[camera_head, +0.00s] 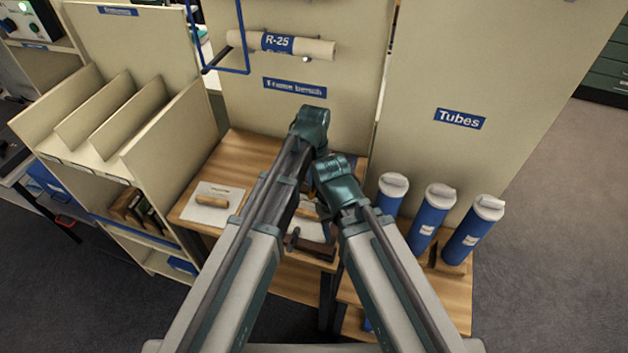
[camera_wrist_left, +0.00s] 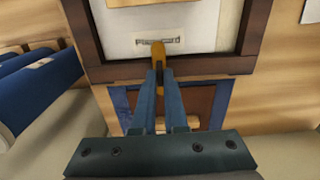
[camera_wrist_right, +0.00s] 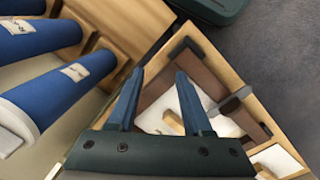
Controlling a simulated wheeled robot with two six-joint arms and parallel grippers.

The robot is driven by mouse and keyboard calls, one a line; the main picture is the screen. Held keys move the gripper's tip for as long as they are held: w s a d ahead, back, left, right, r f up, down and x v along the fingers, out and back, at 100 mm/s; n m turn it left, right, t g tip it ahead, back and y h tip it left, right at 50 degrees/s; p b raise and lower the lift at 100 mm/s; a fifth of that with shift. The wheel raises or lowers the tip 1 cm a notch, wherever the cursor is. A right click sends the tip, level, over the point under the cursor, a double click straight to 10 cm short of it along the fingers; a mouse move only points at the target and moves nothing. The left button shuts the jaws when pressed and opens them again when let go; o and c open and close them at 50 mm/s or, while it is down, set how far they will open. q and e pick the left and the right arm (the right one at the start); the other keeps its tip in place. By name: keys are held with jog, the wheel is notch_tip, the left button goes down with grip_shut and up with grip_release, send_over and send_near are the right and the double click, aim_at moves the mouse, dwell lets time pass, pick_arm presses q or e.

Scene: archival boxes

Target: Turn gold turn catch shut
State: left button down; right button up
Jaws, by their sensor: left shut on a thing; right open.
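The gold turn catch (camera_wrist_left: 158,52) shows in the left wrist view at the inner edge of a dark brown wooden frame (camera_wrist_left: 85,40), in front of a slotted plate on the white panel (camera_wrist_left: 205,30). My left gripper (camera_wrist_left: 158,70) is shut on the catch, its two fingers close together around its near end. The fingertips hide part of the catch. My right gripper (camera_wrist_right: 160,76) is open and empty, apart from the catch. In the head view my arms cover most of the frame (camera_head: 322,250) on the wooden bench, and the catch is not clear there.
Blue tubes with white caps (camera_head: 434,215) stand at the right of the bench. A white board with a wooden handle (camera_head: 212,203) lies at the left. A divided cream rack (camera_head: 110,125) stands further left. A rolled tube labelled R-25 (camera_head: 280,44) hangs on the back panel.

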pick_arm(q)
jog(key=c, duration=1)
grip_release()
jog(key=shift+o, duration=0.2)
jog(key=shift+r, duration=0.1)
pick_arm(e)
jog(key=shift+r, duration=0.1)
pick_arm(q)
notch_tip(320, 180, up, 14)
jog(key=p, duration=1.3)
jog(key=shift+f+p, duration=0.2)
jog(key=shift+p, duration=0.2)
pick_arm(e)
notch_tip(320, 180, up, 14)
jog(key=shift+f, duration=0.2)
